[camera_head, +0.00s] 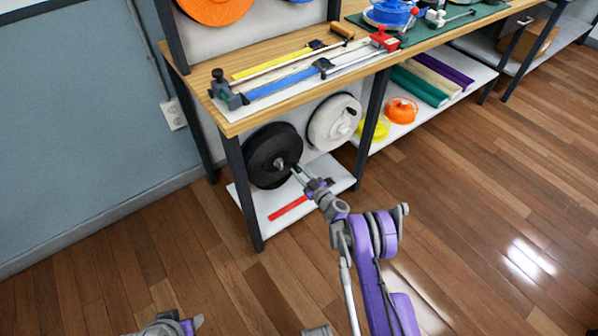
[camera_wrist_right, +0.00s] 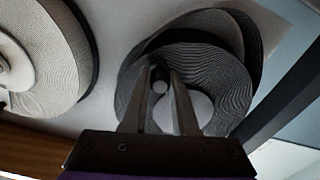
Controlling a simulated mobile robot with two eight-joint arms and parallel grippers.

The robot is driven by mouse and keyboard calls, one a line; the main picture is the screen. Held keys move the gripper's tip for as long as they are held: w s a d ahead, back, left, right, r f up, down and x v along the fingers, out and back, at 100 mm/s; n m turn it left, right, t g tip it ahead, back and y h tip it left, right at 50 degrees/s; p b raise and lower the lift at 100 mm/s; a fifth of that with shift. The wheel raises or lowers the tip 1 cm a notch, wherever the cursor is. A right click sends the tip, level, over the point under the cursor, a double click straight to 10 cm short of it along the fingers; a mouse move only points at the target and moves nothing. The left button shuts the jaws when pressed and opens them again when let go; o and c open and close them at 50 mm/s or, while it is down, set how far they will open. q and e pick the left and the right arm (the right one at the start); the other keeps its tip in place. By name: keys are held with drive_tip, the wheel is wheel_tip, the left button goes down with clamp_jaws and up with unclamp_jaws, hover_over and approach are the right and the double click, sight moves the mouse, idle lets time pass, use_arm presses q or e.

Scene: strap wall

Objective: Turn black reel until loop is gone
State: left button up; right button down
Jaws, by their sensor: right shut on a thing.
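The black reel (camera_head: 270,150) hangs upright under the wooden bench at its left end. It fills the middle of the right wrist view (camera_wrist_right: 225,75), with ridged strap windings. A dark loose loop of strap (camera_wrist_right: 245,35) stands out from the windings at the upper right there. My right gripper (camera_head: 294,168) is at the front of the reel, shut on its crank knob (camera_wrist_right: 159,87); the fingers partly hide the knob. A grey and purple end of my left arm (camera_head: 180,325) shows at the bottom edge; its fingers cannot be made out.
A white reel (camera_head: 334,122) hangs just right of the black one. A red strip (camera_head: 288,208) lies on the low white shelf (camera_head: 330,175). A dark bench leg (camera_head: 241,195) stands close on the left. The wood floor in front is clear.

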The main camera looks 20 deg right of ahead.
drive_tip(key=shift+f, duration=0.1)
drive_tip(key=a+f+m+b, duration=0.1)
drive_tip(key=m, duration=0.1)
drive_tip(key=s+a+m, duration=0.1)
drive_tip(key=a+m, duration=0.1)
drive_tip(key=a+f+m+b, duration=0.1)
drive_tip(key=m, duration=0.1)
drive_tip(key=shift+s+a+f+m+b, duration=0.25)
drive_tip(key=shift+s+f+m+b, duration=0.05)
drive_tip(key=shift+s, duration=0.05)
drive_tip(key=a+m, duration=0.2)
drive_tip(key=shift+s+f+m+b, duration=0.1)
drive_tip(key=shift+s+m+b, duration=0.2)
drive_tip(key=shift+s, duration=0.05)
drive_tip(key=shift+s+a+m, duration=0.3)
drive_tip(key=shift+a+m, duration=0.45)
drive_tip(key=shift+m, duration=0.25)
drive_tip(key=shift+s+a+r, duration=0.2)
drive_tip(key=shift+a+r, duration=0.05)
drive_tip(key=shift+a, duration=0.3)
drive_tip(key=shift+a, duration=0.1)
drive_tip(key=c, duration=0.7)
unclamp_jaws()
drive_tip(key=shift+r, duration=0.1)
